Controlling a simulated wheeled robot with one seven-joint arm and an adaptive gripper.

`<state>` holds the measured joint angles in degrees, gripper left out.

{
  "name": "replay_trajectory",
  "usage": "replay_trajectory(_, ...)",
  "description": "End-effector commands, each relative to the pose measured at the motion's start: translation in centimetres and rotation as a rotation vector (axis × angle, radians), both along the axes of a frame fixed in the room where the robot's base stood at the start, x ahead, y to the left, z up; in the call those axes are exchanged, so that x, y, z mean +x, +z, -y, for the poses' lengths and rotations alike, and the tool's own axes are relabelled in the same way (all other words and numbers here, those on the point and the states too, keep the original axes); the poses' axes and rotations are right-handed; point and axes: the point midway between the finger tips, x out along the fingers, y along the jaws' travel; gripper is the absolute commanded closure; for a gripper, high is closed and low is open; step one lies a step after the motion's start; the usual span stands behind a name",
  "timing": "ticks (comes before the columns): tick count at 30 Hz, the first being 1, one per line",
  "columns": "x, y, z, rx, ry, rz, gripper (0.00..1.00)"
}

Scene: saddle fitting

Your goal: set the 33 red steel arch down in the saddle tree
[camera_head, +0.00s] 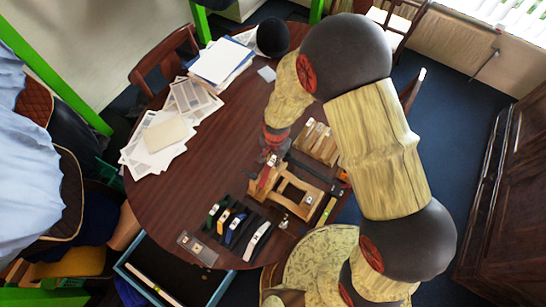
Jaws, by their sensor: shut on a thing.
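The saddle tree (313,191) appears to be the light wooden frame with a square opening, near the right edge of the round table. My gripper (271,158) points down at the frame's upper left side and is shut. A small red piece just below the fingertips, the red steel arch (265,177), is in its grip. The arch is at the left end of the wooden frame. The view is too small and partly blocked to tell whether it touches the frame or is held above it.
Several dark arches with coloured marks (237,229) stand in a row left of the frame. A slotted wooden rack (316,143) is behind it. A grey plate (197,248) lies near the front edge. Papers (172,125) cover the left side; the table's middle left (170,200) is clear.

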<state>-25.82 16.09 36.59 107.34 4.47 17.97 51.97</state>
Motion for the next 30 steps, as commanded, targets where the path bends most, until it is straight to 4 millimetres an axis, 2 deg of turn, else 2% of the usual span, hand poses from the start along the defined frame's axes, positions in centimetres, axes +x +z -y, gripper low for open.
replay_trajectory(16,0.1,-5.2,-0.2,0.000,0.001,0.000,1.00)
replay_trajectory(30,0.1,-4.9,-0.1,0.019,-0.002,0.012,1.00)
